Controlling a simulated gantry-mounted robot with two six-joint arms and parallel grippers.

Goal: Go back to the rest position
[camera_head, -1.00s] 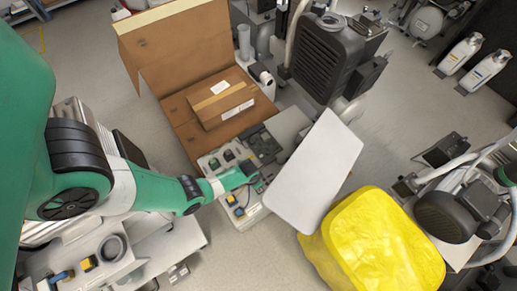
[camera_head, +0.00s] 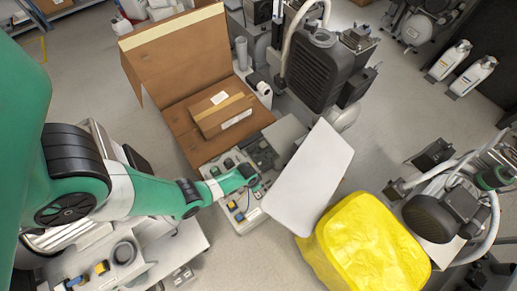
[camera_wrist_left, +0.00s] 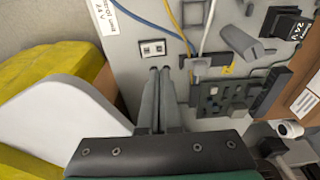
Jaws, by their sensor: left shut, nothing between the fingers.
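My left arm (camera_head: 150,192) reaches in from the left in the head view, and its gripper (camera_head: 254,182) is over the control panel (camera_head: 240,222). In the left wrist view the two fingers of my left gripper (camera_wrist_left: 155,75) are together with nothing between them. They point at the panel just below a small white labelled switch (camera_wrist_left: 152,48); I cannot tell whether they touch it. Coloured wires and a green circuit board (camera_wrist_left: 225,100) lie to the right of the fingers. My right gripper is not in view.
A white lid (camera_head: 308,180) stands tilted right of the panel, beside a yellow-covered bin (camera_head: 370,245). An open cardboard box (camera_head: 180,60) holds a smaller taped carton (camera_head: 222,113). A dark compressor (camera_head: 320,75) stands behind, another machine (camera_head: 440,215) at right. Floor is free at centre right.

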